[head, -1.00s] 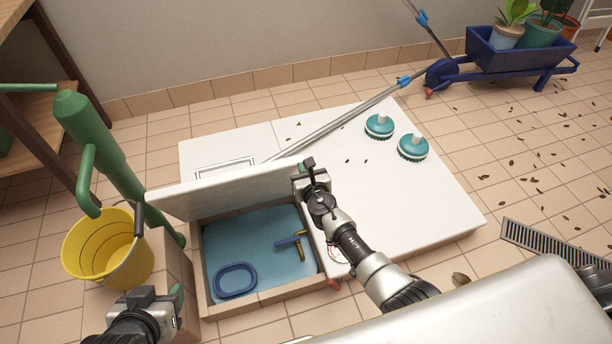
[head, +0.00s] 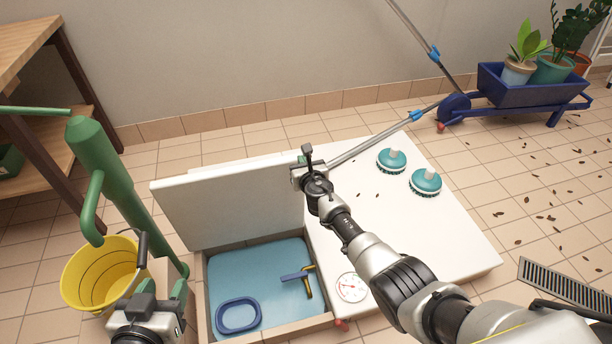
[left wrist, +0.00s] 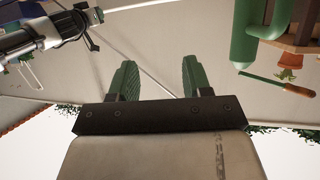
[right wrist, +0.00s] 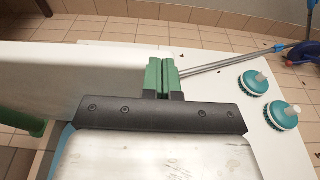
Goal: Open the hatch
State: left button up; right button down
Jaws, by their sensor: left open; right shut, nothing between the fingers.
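The hatch (head: 232,205) is a white panel raised steeply over the left part of a low white box. Under it is an open blue-lined compartment (head: 270,262). My right gripper (head: 306,158) is shut and empty at the upper right corner of the hatch. In the right wrist view its green fingers (right wrist: 163,75) are together beside the panel (right wrist: 75,75); I cannot tell whether they touch it. My left gripper is low at the left of the head view, its tips hard to make out. In the left wrist view its green fingers (left wrist: 160,82) are apart with nothing between them.
A green pump (head: 115,165) and yellow bucket (head: 100,275) stand close left. Two teal brushes (head: 426,181) and a long pole (head: 380,138) lie on the box top.

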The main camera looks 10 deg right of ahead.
jog(key=w, duration=0.1)
jog(key=w+b, duration=0.1)
jog(key=w, duration=0.1)
jog(key=shift+w+a+r+b, duration=0.1)
jog(key=shift+w+r+b, duration=0.1)
jog(key=shift+r+b, duration=0.15)
pick_arm(q)
notch_tip(320, 180, up, 7)
jog(key=w+d+t+h, duration=0.1)
jog(key=t+h, duration=0.1)
jog(key=t, duration=0.4)
jog(key=shift+w+d, duration=0.35)
jog(key=shift+w, duration=0.05)
pick_arm(e)
jog(key=shift+w, duration=0.35)
pick_arm(q)
jog(key=shift+r, duration=0.1)
pick_arm(e)
jog(key=shift+s, duration=0.1)
